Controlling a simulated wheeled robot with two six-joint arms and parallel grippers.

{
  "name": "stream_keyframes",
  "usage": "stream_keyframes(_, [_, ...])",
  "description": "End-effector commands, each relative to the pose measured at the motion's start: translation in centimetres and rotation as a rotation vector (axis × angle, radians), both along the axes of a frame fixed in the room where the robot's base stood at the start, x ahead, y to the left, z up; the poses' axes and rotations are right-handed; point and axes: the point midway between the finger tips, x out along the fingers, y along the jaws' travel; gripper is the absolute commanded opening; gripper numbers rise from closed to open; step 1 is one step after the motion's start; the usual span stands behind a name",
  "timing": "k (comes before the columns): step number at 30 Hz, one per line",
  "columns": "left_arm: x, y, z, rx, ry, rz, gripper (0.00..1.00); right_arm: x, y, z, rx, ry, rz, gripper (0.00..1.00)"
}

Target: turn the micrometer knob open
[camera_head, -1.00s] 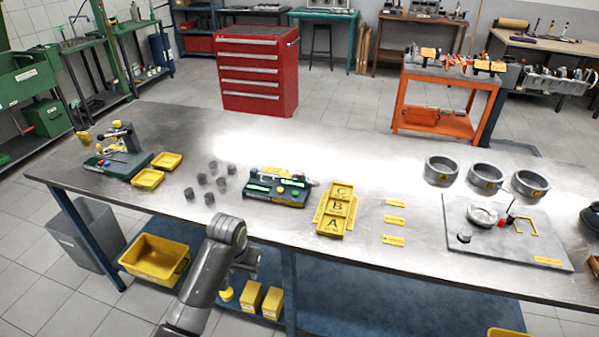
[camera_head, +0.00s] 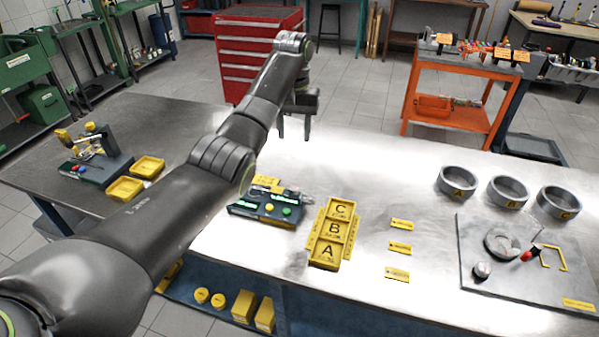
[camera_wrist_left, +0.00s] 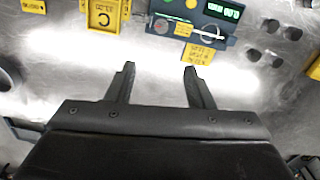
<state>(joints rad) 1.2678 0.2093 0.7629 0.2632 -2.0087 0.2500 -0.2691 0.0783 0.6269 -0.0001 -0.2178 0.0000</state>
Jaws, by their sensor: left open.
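The micrometer (camera_head: 290,193) is a small silver tool on a dark gauge block (camera_head: 262,212) with green displays and coloured buttons. My left gripper (camera_head: 294,134) is open and empty, held above the table beyond the block. In the wrist view its fingers (camera_wrist_left: 159,68) point toward the micrometer, apart from it. My right gripper does not show.
A yellow tray marked A, B, C (camera_head: 330,252) stands right of the block. Grey rings (camera_head: 459,182) and a grey plate (camera_head: 480,225) are farther right. Small dark cylinders (camera_wrist_left: 271,26) lie beside the block. The bright table behind the tray is clear.

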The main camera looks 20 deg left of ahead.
Motion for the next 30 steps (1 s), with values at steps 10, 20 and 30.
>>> stream_keyframes(10, [-0.1,0.0,-5.0,0.0,0.005,0.0,0.48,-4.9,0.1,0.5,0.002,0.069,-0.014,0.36])
stream_keyframes(20, [-0.3,0.0,-12.3,0.0,0.005,0.0,0.48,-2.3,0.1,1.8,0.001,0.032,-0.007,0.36])
stream_keyframes(30, [-0.2,0.0,-16.7,0.0,0.0,0.0,0.48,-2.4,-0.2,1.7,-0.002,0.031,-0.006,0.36])
